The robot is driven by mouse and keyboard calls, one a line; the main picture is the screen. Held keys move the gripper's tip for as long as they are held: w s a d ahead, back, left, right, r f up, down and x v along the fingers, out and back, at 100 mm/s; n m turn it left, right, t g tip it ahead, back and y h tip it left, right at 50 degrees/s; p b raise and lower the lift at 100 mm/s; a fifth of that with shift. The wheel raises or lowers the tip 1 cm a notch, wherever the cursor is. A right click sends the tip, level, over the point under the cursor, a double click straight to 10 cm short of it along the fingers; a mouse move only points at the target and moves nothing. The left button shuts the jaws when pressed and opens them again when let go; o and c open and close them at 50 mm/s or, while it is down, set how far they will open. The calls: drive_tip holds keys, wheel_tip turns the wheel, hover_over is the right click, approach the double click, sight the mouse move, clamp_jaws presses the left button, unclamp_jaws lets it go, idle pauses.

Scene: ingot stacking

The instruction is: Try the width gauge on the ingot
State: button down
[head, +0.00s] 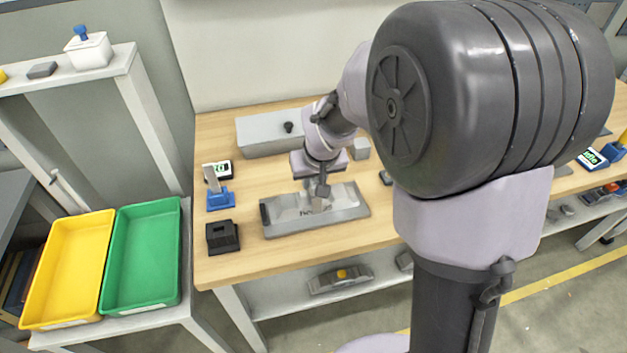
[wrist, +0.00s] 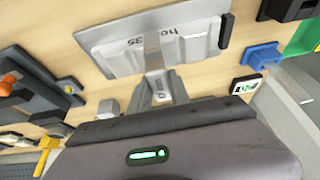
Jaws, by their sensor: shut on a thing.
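Part of the tray is hidden behind the held piece and fingers.
A long grey box (head: 262,138) lies behind. Yellow (head: 68,268) and green (head: 143,257) bins stand at far left.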

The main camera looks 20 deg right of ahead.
idle(0.7)
drive_tip(key=shift+r+p, duration=2.2)
drive_tip(key=shift+r, duration=0.7)
drive_tip(key=shift+f, duration=0.1)
